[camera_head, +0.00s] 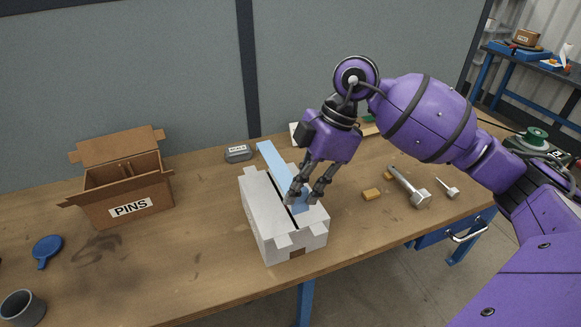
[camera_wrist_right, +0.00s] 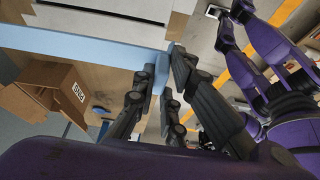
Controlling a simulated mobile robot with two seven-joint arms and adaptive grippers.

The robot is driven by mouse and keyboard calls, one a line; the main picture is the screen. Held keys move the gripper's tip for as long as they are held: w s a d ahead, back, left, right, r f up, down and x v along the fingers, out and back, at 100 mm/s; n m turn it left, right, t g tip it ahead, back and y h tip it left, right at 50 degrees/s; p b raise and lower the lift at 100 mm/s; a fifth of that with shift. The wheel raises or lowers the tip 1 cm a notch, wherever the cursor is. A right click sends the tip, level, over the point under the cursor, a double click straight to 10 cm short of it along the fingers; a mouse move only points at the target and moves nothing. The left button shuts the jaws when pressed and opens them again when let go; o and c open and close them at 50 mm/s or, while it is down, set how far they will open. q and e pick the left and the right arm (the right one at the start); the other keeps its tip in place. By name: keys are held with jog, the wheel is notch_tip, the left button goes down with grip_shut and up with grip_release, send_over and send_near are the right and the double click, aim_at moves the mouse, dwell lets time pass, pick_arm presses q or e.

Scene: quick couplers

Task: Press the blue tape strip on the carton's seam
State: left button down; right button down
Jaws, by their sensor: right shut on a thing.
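The white carton (camera_head: 262,215) stands on the workbench, with a dark open seam (camera_head: 280,192) along its top. The light blue tape strip (camera_head: 272,158) extends past the carton's far edge and appears just right of the seam; its height above the lid is unclear. My right gripper (camera_head: 304,198) is shut on the strip's near end, over the carton's near right part. In the right wrist view the strip (camera_wrist_right: 80,48) runs leftward from the fingers. My left gripper is out of the head view; a purple arm part (camera_wrist_right: 285,85) shows in the wrist view, its jaws unclear.
A brown open box marked PINS (camera_head: 125,195) stands at left, near a blue scoop-like item (camera_head: 47,250) and a grey cup (camera_head: 22,307). A small grey tin (camera_head: 238,153) sits behind the carton.

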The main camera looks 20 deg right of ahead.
aim_at(302, 207)
jog(key=shift+w, duration=0.1)
jog(key=shift+s+r, duration=0.25)
jog(key=shift+s, duration=0.25)
jog(key=shift+w+r+p, duration=0.1)
jog(key=shift+r+p, duration=0.05)
jog(key=shift+p, duration=0.15)
jog(key=shift+f, duration=0.4)
notch_tip(302, 207, down, 4)
jog(key=shift+r+b, duration=0.25)
jog(key=shift+b, duration=0.1)
jog(key=shift+f, duration=0.75)
pick_arm(q)
jog(key=shift+s+a+f, duration=0.2)
jog(key=shift+s+f, duration=0.2)
jog(key=shift+s, duration=0.25)
jog(key=shift+s+a+f, duration=0.15)
jog(key=shift+s+f, duration=0.2)
jog(key=shift+s, duration=0.25)
pick_arm(e)
jog(key=shift+f, duration=0.15)
pick_arm(q)
jog(key=shift+r, duration=0.1)
jog(key=shift+d, duration=0.15)
